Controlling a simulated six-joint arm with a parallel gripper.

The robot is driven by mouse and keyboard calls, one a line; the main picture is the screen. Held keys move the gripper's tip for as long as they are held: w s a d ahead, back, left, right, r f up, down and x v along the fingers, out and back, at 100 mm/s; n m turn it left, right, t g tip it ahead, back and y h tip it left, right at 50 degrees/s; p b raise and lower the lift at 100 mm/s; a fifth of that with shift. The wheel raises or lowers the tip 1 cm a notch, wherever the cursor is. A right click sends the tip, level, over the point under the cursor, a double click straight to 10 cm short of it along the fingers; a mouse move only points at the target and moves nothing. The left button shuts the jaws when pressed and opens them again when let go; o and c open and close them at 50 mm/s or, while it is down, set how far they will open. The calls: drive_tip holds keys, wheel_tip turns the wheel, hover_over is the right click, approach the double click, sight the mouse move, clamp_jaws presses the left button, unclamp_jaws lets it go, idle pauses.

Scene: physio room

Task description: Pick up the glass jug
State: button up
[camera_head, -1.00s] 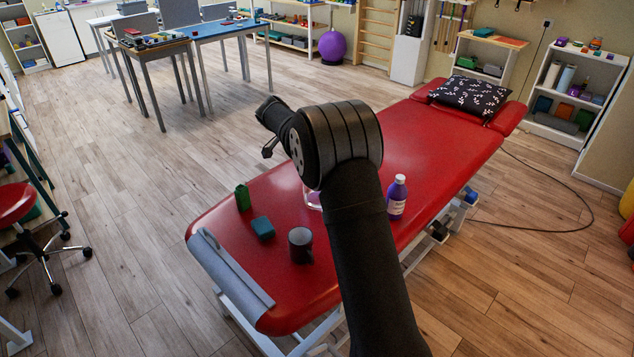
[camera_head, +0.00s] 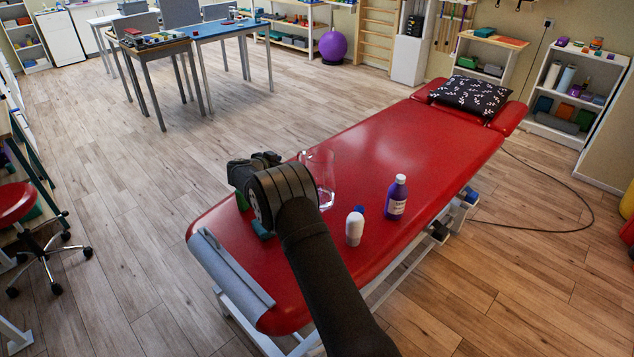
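The clear glass jug (camera_head: 326,182) stands upright on the red treatment table (camera_head: 385,150), just right of my wrist; my arm covers part of its lower left side. My gripper (camera_head: 270,158) is at the upper left of the jug, over the table's left edge, with a visible gap in the picture between them. Its fingers are dark, small and partly hidden by my wrist, so I cannot tell whether they are open or shut. I see nothing held in it.
A white bottle with a blue cap (camera_head: 355,227) and a purple bottle (camera_head: 396,197) stand right of the jug. A teal block (camera_head: 262,230) and a green item (camera_head: 241,202) are partly hidden by my arm. The table's far half is clear up to the patterned pillow (camera_head: 470,95).

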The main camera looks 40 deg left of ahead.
sight(299, 157)
drive_tip(key=shift+d+x, duration=0.15)
drive_tip(key=shift+x, duration=2.25)
drive_tip(key=shift+d+x, duration=0.15)
drive_tip(key=shift+x, duration=2.25)
drive_tip(key=shift+w+r, duration=0.1)
clamp_jaws()
drive_tip(key=shift+r, duration=0.15)
